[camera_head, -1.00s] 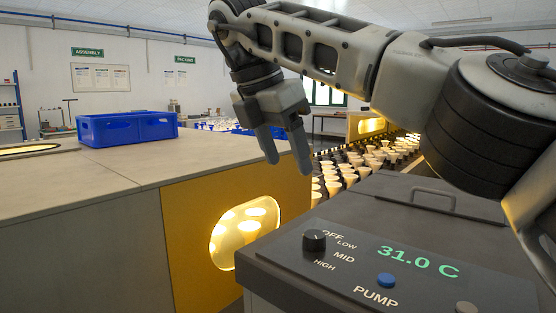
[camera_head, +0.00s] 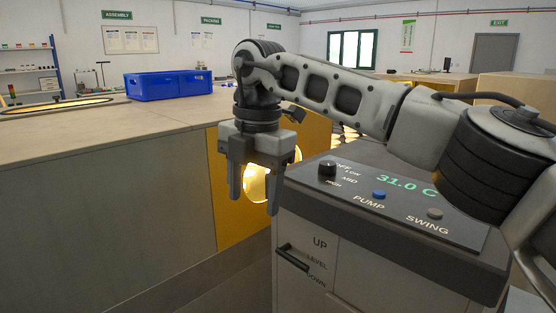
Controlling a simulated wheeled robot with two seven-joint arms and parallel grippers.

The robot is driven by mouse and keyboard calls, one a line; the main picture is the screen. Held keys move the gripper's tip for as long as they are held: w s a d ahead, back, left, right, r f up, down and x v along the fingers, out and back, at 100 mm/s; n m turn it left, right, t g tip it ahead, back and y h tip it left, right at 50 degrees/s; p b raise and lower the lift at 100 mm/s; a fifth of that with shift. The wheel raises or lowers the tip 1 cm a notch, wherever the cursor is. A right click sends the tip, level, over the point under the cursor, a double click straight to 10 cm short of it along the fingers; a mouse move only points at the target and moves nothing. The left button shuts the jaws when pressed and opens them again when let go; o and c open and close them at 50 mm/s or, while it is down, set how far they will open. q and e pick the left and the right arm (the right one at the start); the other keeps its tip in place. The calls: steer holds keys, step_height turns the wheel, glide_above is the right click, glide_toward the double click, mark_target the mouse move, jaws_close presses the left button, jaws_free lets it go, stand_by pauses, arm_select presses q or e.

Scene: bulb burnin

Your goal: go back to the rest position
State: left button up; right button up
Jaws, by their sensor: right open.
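My right arm comes in from the right, bent over the control box. My right gripper (camera_head: 254,194) hangs with its fingers pointing down, open and with nothing visible between them. It is in front of the yellow panel (camera_head: 229,218) and its lit window (camera_head: 256,184), just left of the control box (camera_head: 375,238). I cannot tell from this view how far it is from the panel. My left gripper is not in view.
The control box carries a black knob (camera_head: 327,168), a blue button (camera_head: 379,194), a grey button (camera_head: 435,213) and a lever (camera_head: 292,257). A blue crate (camera_head: 168,86) stands on the long bench (camera_head: 100,135). A grey floor gap (camera_head: 235,280) lies between bench and box.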

steer(key=s+a+f+n+g+y, duration=0.2)
steer(key=s+a+f+g+y, duration=0.2)
steer(key=s+a+y, duration=0.3)
steer(key=s+a+f+n+g+y, duration=0.1)
steer(key=s+a+f+g+y, duration=0.25)
steer(key=s+a+y, duration=0.45)
steer(key=w+d+f+m+t+h, duration=0.1)
steer(key=w+d+f+m+t, duration=0.3)
steer(key=m+t, duration=0.4)
steer(key=w+d+f+m+t, duration=0.2)
steer(key=d+f+m+t, duration=0.1)
steer(key=d+m+t, duration=0.4)
steer(key=w+d+f+m+t+h, duration=0.1)
steer(key=w+d+f+m+t, duration=0.25)
steer(key=m+t, duration=0.55)
steer(key=s+d+f+m+g+h, duration=0.3)
steer(key=s+d+f+h, duration=0.2)
steer(key=s+d+f, duration=0.3)
steer(key=s+d+f+m+g+h, duration=0.3)
steer(key=s+d+f+h, duration=0.2)
steer(key=f, duration=0.8)
steer(key=s+d, duration=0.3)
steer(key=d, duration=0.2)
steer(key=shift+s+d+h, duration=0.25)
steer(key=shift+d+h, duration=0.05)
steer(key=shift+d, duration=0.05)
